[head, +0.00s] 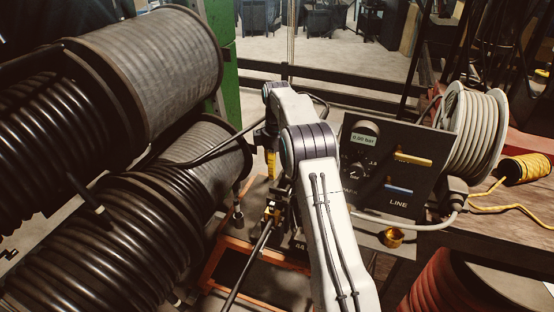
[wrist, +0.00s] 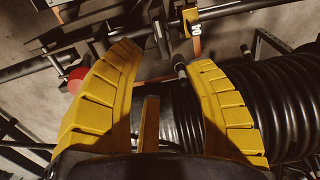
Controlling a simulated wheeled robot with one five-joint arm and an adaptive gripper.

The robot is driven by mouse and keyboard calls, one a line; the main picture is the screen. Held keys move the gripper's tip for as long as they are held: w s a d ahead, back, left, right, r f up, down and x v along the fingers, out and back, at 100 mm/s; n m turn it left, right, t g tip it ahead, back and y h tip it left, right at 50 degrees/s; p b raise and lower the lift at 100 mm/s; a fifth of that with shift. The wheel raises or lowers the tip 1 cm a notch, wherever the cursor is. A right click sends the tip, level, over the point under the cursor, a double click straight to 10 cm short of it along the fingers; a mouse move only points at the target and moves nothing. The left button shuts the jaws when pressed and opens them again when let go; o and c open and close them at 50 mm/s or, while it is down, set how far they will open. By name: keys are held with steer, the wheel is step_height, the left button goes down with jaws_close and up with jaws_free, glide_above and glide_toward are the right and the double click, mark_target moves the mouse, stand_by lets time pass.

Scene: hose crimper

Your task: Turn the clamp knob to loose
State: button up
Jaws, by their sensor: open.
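My gripper (wrist: 164,54) is open, with its two yellow fingers spread and nothing held between them. In the head view my gripper (head: 271,163) points down beyond my white arm, and its tips are hard to make out. A red rounded thing (wrist: 76,77) shows beside the left finger in the wrist view, partly hidden by it; I cannot tell whether it is the clamp knob. A yellow clamp-like block (wrist: 190,22) sits on a dark bar ahead of the fingertips. A brass-coloured fitting (head: 271,211) shows below my gripper in the head view. No loose or tight marking is readable.
Large reels of black hose (head: 120,240) crowd the left. A dark panel (head: 425,185) marked LINE, with a dial and yellow and blue levers, stands right of my arm. A reel of pale hose (head: 478,135) and yellow cord (head: 525,168) rest on the wooden bench (head: 520,205).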

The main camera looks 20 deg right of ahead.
steer(key=shift+r, duration=1.5)
